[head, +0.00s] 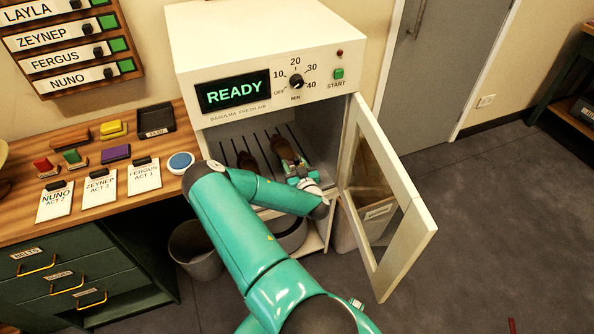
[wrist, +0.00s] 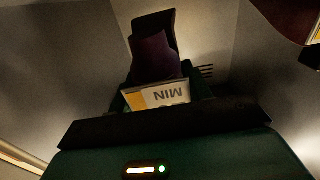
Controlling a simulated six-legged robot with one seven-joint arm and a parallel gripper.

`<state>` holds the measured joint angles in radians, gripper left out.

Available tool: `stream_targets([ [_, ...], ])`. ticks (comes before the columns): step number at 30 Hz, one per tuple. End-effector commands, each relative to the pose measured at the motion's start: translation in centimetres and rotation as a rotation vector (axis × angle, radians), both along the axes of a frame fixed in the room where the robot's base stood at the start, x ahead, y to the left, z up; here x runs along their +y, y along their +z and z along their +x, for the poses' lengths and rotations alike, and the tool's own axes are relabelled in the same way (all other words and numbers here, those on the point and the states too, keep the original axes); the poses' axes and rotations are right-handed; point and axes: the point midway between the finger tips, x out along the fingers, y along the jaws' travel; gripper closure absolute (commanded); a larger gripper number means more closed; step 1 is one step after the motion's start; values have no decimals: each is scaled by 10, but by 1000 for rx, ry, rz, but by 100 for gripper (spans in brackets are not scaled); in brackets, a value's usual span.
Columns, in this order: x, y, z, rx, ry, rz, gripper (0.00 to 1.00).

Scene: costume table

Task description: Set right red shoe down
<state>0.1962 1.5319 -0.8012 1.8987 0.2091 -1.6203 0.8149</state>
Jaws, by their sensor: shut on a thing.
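A white cabinet (head: 235,45) with a READY display stands with its door open. The fingertips are largely hidden, and I cannot tell whether the held shoe touches the rack.
The open door (head: 385,200) stands to the right of my arm. A wooden table (head: 120,185) with cards, small blocks and a black tray (head: 156,121) is at left. A grey bin (head: 195,250) stands below it. Open floor (head: 490,220) lies at right.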

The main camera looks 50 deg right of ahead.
Motion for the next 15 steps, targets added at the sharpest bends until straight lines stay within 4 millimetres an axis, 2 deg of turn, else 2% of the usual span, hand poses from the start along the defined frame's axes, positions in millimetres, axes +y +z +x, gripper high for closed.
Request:
stream_targets([
  [1, -6, -8, -1, 1, 1, 0, 81],
  [9, -21, -27, -2, -1, 1, -1, 81],
  [15, -20, -53, -1, -1, 2, 0, 81],
])
